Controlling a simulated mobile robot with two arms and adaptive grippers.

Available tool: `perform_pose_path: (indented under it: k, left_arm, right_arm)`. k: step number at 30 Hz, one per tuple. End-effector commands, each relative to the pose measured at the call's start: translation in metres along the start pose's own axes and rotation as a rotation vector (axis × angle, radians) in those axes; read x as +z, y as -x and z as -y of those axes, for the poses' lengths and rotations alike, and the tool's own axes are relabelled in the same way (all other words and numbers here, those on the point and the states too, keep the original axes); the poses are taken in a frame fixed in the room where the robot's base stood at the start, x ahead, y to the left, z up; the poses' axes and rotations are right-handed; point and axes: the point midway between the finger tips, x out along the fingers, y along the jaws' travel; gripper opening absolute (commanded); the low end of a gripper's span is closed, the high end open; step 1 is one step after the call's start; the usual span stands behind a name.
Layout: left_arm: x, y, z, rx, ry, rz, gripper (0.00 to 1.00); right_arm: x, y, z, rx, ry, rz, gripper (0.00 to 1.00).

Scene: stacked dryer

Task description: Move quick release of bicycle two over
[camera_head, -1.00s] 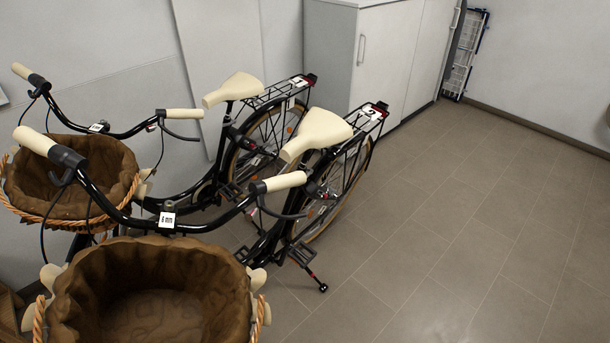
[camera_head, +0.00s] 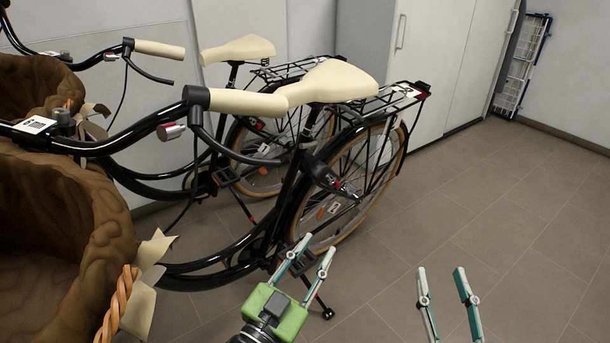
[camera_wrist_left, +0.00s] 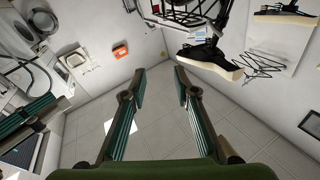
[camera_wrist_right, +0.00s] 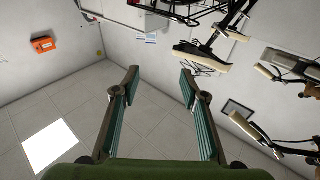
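Bicycle two is the nearer black bicycle, with a cream saddle (camera_head: 330,82), a rear rack (camera_head: 400,92) and a cream handlebar grip (camera_head: 248,102). Its seat post runs down under the saddle; the quick release is too small to make out clearly there. My left gripper (camera_head: 316,246) is open and empty, in front of the rear wheel's lower part in the head view. My right gripper (camera_head: 440,270) is open and empty, right of the bicycle over the floor. Both wrist views show their open fingers (camera_wrist_left: 158,75) (camera_wrist_right: 160,75), with a saddle (camera_wrist_left: 212,62) (camera_wrist_right: 200,56) beyond.
A second black bicycle with a cream saddle (camera_head: 238,49) stands behind. A brown-lined basket (camera_head: 60,220) fills the lower left. White cabinets (camera_head: 430,60) stand behind the bicycles. The tiled floor (camera_head: 520,220) to the right is clear.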

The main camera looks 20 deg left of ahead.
Motion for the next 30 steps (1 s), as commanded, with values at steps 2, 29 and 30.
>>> perform_pose_path:
  k: [2,29,30]
  left_arm:
    - [-0.005,-0.009,0.009,-0.038,-0.227,-0.07,0.28]
    - [0.014,-0.166,0.138,-0.276,-2.164,0.335,0.28]
    - [0.013,-0.174,0.141,-0.275,-2.164,0.335,0.28]
  right_arm:
    - [-0.021,0.01,0.001,-0.002,-0.002,-0.1,0.4]
    - [-0.077,0.023,0.003,-0.006,-0.005,-0.241,0.4]
    - [-0.08,0.024,0.003,-0.007,-0.005,-0.258,0.4]
